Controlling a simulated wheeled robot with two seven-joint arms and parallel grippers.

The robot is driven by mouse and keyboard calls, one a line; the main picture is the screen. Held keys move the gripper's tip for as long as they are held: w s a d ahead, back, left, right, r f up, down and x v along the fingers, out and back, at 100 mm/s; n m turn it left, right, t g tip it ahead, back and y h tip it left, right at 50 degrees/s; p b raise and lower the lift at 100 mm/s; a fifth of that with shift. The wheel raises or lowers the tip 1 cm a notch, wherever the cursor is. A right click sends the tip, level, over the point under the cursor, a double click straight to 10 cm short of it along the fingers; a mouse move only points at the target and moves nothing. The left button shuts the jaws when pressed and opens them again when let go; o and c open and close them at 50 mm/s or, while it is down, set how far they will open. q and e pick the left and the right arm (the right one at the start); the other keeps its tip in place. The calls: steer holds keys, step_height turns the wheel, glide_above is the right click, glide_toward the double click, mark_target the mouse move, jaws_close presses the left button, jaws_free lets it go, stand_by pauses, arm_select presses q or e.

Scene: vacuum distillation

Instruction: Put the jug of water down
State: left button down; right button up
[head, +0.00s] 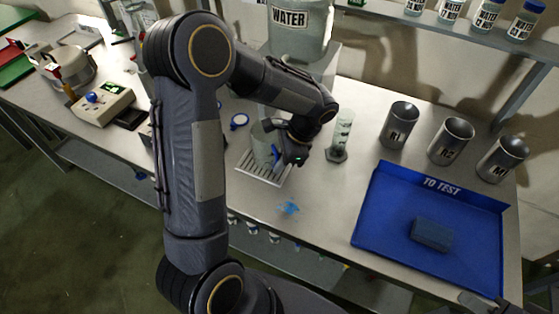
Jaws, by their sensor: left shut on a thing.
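The jug (262,143) is a grey, see-through vessel under the big water container. It is at the slatted drip tray (262,174), upright or nearly so. I cannot tell whether its base touches the slats. My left gripper (277,156) is at the jug's right side, shut on it; the wrist hides part of the jug and the fingers. The water level inside is too small to tell. Dark parts at the bottom right edge look like my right gripper (484,303), cut off by the frame, with its jaws unclear.
A container labelled WATER (300,28) stands behind the jug. A small blue item (289,208) lies near the front edge.

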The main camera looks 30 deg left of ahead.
arm_select(q)
steer(key=c, duration=1.5)
jaws_free()
steer(key=v, duration=1.2)
steer(key=s+d+n+t+h, duration=0.2)
steer(key=s+n+t+h, duration=0.5)
steer(key=s, duration=1.3)
steer(key=shift+r+n+t+b, duration=0.45)
steer(key=shift+n+t, duration=0.35)
steer(key=shift+n, duration=1.6)
steer(key=shift+r, duration=0.1)
